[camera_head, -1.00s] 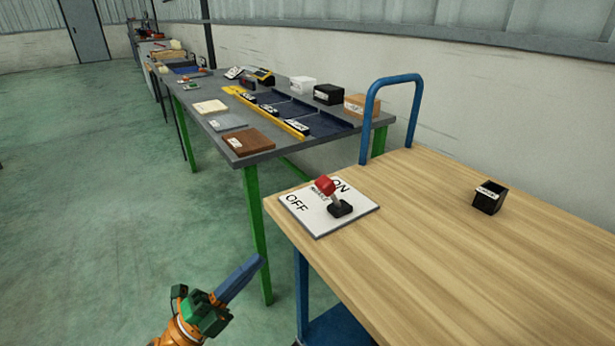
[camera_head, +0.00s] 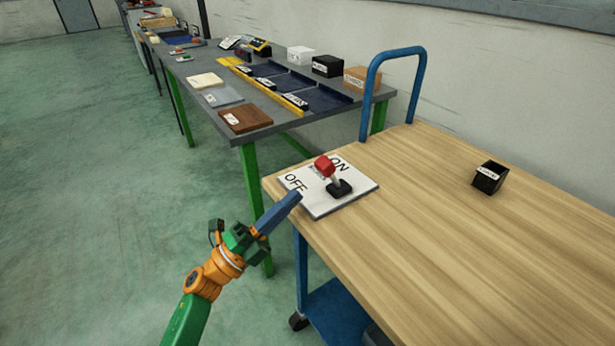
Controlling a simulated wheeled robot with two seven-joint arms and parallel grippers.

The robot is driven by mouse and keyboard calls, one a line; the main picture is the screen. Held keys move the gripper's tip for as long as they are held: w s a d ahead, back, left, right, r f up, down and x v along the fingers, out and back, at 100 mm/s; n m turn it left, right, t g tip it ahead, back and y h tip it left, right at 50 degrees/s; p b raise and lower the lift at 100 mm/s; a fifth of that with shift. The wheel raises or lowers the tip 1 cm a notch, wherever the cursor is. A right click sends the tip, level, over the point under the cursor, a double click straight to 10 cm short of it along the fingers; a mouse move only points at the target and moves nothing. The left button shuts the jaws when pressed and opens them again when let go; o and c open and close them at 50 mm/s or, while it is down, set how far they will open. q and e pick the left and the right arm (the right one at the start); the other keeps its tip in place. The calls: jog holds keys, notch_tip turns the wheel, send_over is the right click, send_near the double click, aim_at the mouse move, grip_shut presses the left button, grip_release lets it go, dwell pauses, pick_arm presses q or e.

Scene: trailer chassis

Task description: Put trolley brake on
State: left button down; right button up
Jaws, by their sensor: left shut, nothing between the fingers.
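The trolley (camera_head: 450,240) has a wooden top and a blue push handle (camera_head: 372,85). The brake lever (camera_head: 326,167) has a red knob and a black base, and stands on a white plate (camera_head: 318,207) marked ON and OFF at the trolley's near left corner. Its knob leans left, toward the OFF side. My left gripper (camera_head: 292,198) is shut and empty, with its blue fingers pointing up and right toward the plate's OFF edge. The fingertips are close to the plate in the picture; I cannot tell whether they touch it. My right gripper is out of view.
A small black box (camera_head: 489,178) sits on the trolley's right part. Behind the trolley, a grey workbench (camera_head: 225,93) with green legs holds trays, boxes and a brown block (camera_head: 245,118). The green floor (camera_head: 110,200) at the left is clear.

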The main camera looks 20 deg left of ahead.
aim_at(329, 159)
pick_arm(q)
jog(key=p+x, duration=0.1)
jog(key=x, duration=0.4)
jog(key=r+p, duration=0.1)
jog(key=p, duration=0.2)
jog(key=r+g+y+p, duration=0.1)
jog(key=p, duration=0.3)
jog(key=w+r+g+p, duration=0.1)
jog(key=p, duration=0.2)
jog(key=shift+d+r+y, duration=0.35)
jog(key=shift+d+y, duration=0.05)
jog(key=g+y+p, duration=0.1)
jog(key=p, duration=0.2)
jog(key=w+d+r+g+y+p, duration=0.1)
jog(key=p, duration=0.3)
jog(key=w+g+p, duration=0.1)
jog(key=g+p, duration=0.1)
jog(key=p, duration=0.2)
jog(key=shift+w+d+r+y, duration=0.2)
jog(key=shift+d+r+y, duration=0.05)
jog(key=shift+d+y, duration=0.15)
jog(key=shift+w+d+f+p, duration=0.15)
jog(key=shift+w+p, duration=0.1)
jog(key=shift+p, duration=0.15)
jog(key=shift+w+d+f, duration=0.1)
jog(key=shift+w+d, duration=0.05)
jog(key=shift+w, duration=0.05)
jog(key=shift+x, duration=1.25)
jog(key=shift+s, duration=0.1)
jog(key=shift+r, duration=0.25)
